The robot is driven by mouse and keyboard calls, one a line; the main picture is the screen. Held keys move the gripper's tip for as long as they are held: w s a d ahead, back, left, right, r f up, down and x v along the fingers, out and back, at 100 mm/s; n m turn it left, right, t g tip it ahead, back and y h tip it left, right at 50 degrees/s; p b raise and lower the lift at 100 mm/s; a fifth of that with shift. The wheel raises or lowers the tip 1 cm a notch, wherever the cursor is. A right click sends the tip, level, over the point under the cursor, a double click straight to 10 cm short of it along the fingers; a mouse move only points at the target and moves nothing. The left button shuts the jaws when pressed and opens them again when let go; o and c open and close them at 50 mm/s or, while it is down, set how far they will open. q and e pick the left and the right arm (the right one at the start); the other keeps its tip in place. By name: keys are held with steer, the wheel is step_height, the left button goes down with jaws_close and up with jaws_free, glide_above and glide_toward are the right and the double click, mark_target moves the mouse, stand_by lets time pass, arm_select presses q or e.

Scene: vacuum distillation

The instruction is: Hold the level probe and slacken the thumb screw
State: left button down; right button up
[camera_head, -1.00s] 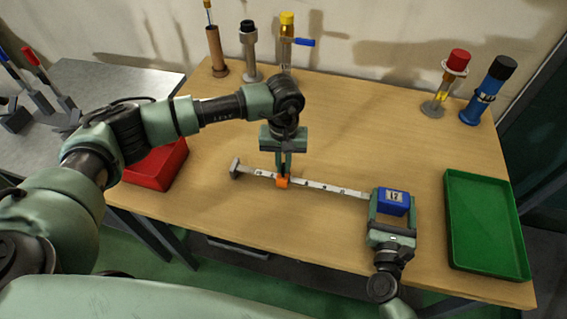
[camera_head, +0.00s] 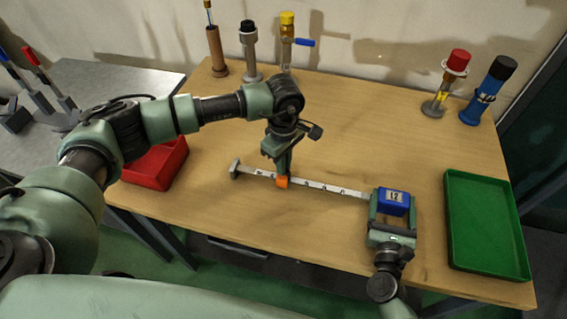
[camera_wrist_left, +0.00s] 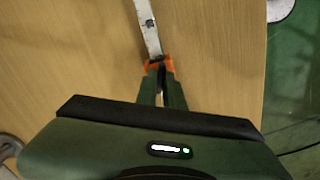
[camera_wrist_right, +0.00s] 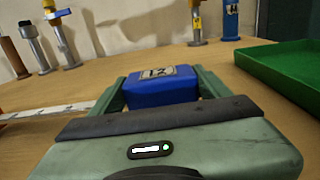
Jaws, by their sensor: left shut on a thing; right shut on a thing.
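The level probe is a pale graduated bar (camera_head: 325,187) with a blue block (camera_head: 393,202), marked with a label, at its right end and a grey foot (camera_head: 235,170) at its left end. An orange piece (camera_head: 283,182), apparently the thumb screw, sits on the bar left of its middle. My left gripper (camera_head: 280,174) points down and is shut on the orange piece, which also shows between its fingertips in the left wrist view (camera_wrist_left: 158,64). My right gripper (camera_head: 391,212) is shut on the blue block, with a finger on either side in the right wrist view (camera_wrist_right: 160,86).
A green tray (camera_head: 457,255) lies right of the probe and a red bin (camera_head: 165,168) to the left, partly behind my left arm. Several bottle-like items stand along the back, including a blue one (camera_head: 483,97). The wooden table (camera_head: 370,125) is clear behind the probe.

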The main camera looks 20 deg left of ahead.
arm_select(q)
steer(key=n, duration=0.4)
steer(key=shift+n, duration=0.4)
stand_by(0.4)
steer(key=c, duration=1.5)
jaws_free()
steer(key=shift+r, duration=0.1)
step_height(320, 180, up, 12)
steer(key=shift+f, duration=0.1)
